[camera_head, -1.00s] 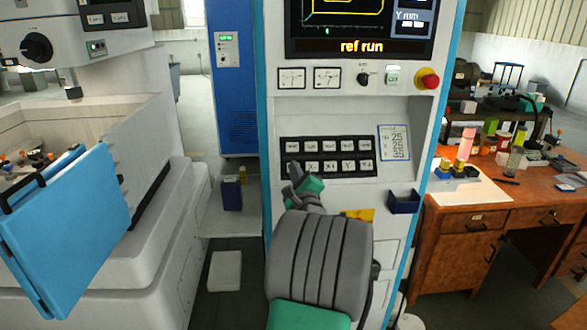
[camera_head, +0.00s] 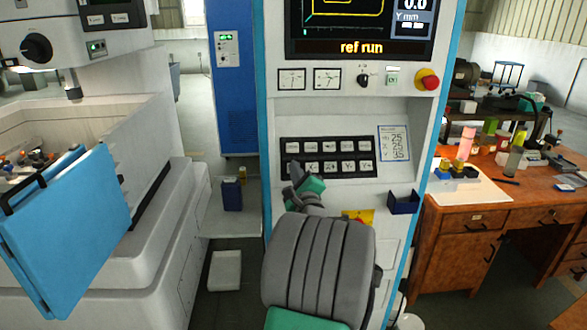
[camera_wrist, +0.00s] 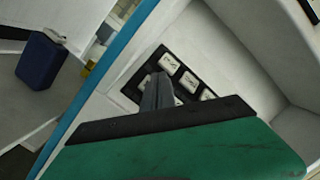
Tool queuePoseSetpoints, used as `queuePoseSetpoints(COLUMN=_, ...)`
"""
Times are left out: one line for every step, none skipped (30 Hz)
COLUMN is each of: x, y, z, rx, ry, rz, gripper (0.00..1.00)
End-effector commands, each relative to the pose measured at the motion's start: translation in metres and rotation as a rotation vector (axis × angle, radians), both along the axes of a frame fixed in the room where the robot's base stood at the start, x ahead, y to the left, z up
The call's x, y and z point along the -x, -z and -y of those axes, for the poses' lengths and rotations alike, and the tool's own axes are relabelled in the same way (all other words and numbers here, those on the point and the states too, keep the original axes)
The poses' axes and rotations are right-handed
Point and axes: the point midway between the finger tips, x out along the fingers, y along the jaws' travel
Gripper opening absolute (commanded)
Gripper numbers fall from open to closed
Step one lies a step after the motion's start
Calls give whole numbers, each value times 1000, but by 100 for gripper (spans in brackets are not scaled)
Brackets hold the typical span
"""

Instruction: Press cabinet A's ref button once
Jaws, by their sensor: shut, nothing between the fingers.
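The control cabinet (camera_head: 360,112) stands in the middle of the head view, white with blue edges. Its screen (camera_head: 361,47) reads "ref run". Below is a black button panel (camera_head: 327,147) with two rows of pale buttons; it also shows in the wrist view (camera_wrist: 192,84). The labels are too small to read surely, so I cannot tell which is ref. My gripper (camera_head: 296,172) is shut and empty, its tip in front of the panel's lower left part, covering a lower-row button. In the wrist view my gripper (camera_wrist: 157,92) points at the panel; contact cannot be told.
A red knob (camera_head: 428,79) on a yellow base juts out at the upper right. A dark blue tray (camera_head: 403,202) sticks out below right. A blue door (camera_head: 68,230) stands at the left. A wooden desk (camera_head: 480,215) with clutter is at the right.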

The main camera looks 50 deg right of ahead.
Motion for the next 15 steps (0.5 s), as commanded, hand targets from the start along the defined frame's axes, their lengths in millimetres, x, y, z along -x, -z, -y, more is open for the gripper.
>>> queuePoseSetpoints(x=2, y=-3, z=-2, rx=0, ry=1, rz=1, gripper=0)
queuePoseSetpoints(x=3, y=-5, z=-3, rx=0, ry=0, rz=0, gripper=0)
queuePoseSetpoints(x=5, y=-9, z=-6, rx=1, ry=1, rz=0, gripper=0)
queuePoseSetpoints(x=7, y=-11, z=-8, rx=2, ry=0, rz=0, gripper=0)
queuePoseSetpoints(x=9, y=-12, z=-10, rx=1, ry=1, rz=0, gripper=0)
queuePoseSetpoints(x=11, y=-14, z=-12, rx=1, ry=2, rz=0, gripper=0)
queuePoseSetpoints(x=13, y=-16, z=-14, rx=1, ry=2, rz=0, gripper=0)
queuePoseSetpoints(x=14, y=-18, z=-16, rx=1, ry=2, rz=0, gripper=0)
queuePoseSetpoints(x=17, y=-20, z=-18, rx=0, ry=1, rz=0, gripper=0)
queuePoseSetpoints(x=18, y=-22, z=-20, rx=0, ry=1, rz=1, gripper=0)
queuePoseSetpoints(x=20, y=-24, z=-22, rx=0, ry=1, rz=1, gripper=0)
queuePoseSetpoints(x=22, y=-26, z=-24, rx=0, ry=0, rz=0, gripper=0)
queuePoseSetpoints(x=23, y=-27, z=-26, rx=0, ry=1, rz=0, gripper=0)
queuePoseSetpoints(x=24, y=-28, z=-27, rx=1, ry=0, rz=-1, gripper=0)
queuePoseSetpoints(x=25, y=-29, z=-28, rx=1, ry=0, rz=-1, gripper=0)
